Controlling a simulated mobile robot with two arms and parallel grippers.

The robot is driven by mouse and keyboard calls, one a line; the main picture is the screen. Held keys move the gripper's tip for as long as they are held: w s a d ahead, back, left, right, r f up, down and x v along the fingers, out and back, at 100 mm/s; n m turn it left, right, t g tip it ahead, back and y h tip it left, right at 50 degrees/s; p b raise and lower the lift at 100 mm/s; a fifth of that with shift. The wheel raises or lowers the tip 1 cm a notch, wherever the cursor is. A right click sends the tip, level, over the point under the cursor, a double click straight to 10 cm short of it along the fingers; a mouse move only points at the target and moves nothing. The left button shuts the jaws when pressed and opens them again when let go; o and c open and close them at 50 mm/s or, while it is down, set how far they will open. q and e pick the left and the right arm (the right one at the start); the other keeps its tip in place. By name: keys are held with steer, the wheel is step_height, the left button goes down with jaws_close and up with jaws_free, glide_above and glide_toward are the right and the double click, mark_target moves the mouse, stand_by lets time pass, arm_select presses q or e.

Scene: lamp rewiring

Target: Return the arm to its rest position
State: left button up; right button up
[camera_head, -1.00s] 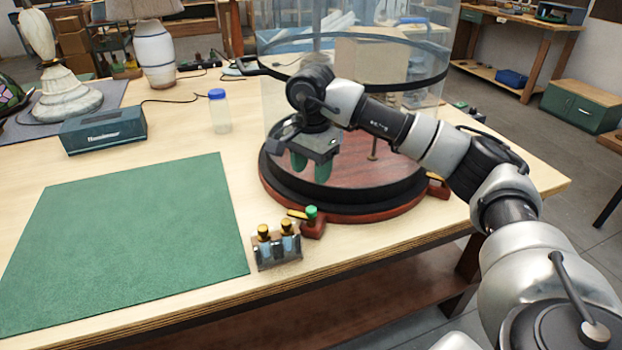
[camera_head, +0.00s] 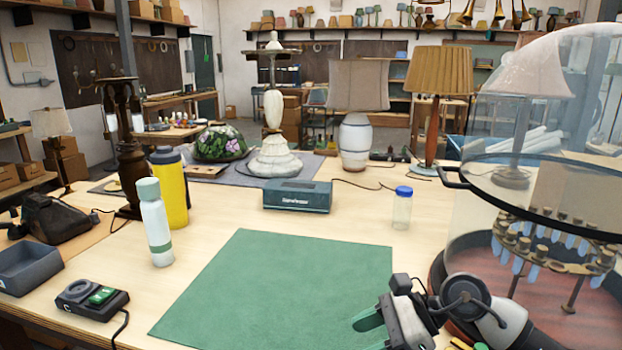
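My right gripper (camera_head: 369,333) is at the bottom edge, near the front right corner of the green mat (camera_head: 270,285). Its two green fingers point left and stand apart, with nothing seen between them. Part of it is cut off by the frame. My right arm (camera_head: 490,312) comes in at the lower right, in front of the glass chamber (camera_head: 480,213). My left gripper is not in view.
The chamber holds a ring rack (camera_head: 560,265) of blue-tipped pieces. A blue-capped bottle (camera_head: 402,212), a teal box (camera_head: 297,196), lamps (camera_head: 355,135) and a yellow flask (camera_head: 170,190) stand around the mat. A switch box (camera_head: 92,298) is at left. The mat is bare.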

steer(key=s+a+r+m+t+y, duration=0.2)
steer(key=a+r+m+t+y, duration=0.35)
steer(key=m+y, duration=0.3)
steer(key=s+d+f+n+t+h, duration=0.1)
steer(key=d+f+n+t+h, duration=0.35)
steer(key=n, duration=0.75)
steer(key=s+d+f+n+t+h, duration=0.15)
steer(key=d+f+n+h, duration=0.3)
steer(key=n+h, duration=0.55)
steer(key=d+f+n+t+h, duration=0.4)
steer(key=d+n+h, duration=0.1)
steer(key=n, duration=0.9)
steer(key=s+d+f+m+g, duration=0.1)
steer(key=s+f+m+g, duration=0.4)
steer(key=s, duration=0.5)
steer(key=s+d+f+m+g, duration=0.2)
steer(key=s+f+m+g, duration=0.2)
steer(key=s+f+g, duration=0.55)
step_height(320, 180, down, 25)
steer(key=s, duration=0.2)
steer(key=s+d+f+p, duration=0.1)
steer(key=s+d+f, duration=0.1)
steer(key=s+f, duration=1.1)
steer(key=s, duration=0.2)
steer(key=shift+s+d+f+n+h+p, duration=0.15)
steer(key=shift+s+f+n+h+p, duration=0.15)
steer(key=shift+s+f+n, duration=0.1)
steer(key=shift+c, duration=0.8)
